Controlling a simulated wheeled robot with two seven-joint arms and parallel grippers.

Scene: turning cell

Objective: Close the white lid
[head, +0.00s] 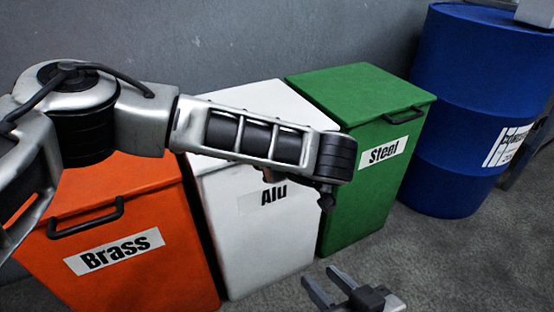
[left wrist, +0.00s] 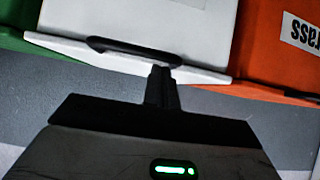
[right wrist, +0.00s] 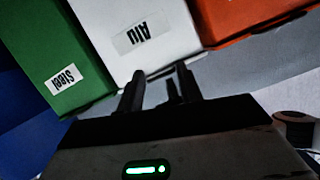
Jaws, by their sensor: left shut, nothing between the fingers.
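The white bin (head: 232,225) marked Alu stands between the orange and green bins. Its white lid (head: 262,98) looks down, nearly flat over the bin. My left arm hides the lid's front edge in the head view, so I cannot tell if a gap is left there. In the left wrist view the lid's edge (left wrist: 75,47) and black handle (left wrist: 135,51) show. My left gripper (left wrist: 162,72) is shut and empty, its fingertips by the handle; contact is unclear. My right gripper (head: 318,276) is open and empty, low in front of the bins; it also shows in the right wrist view (right wrist: 159,69).
The orange bin (head: 150,265) marked Brass is at the left, its lid down. The green bin (head: 365,200) marked Steel is at the right, its lid down. A blue drum (head: 465,110) stands further right. Grey floor (head: 450,260) is clear in front of it.

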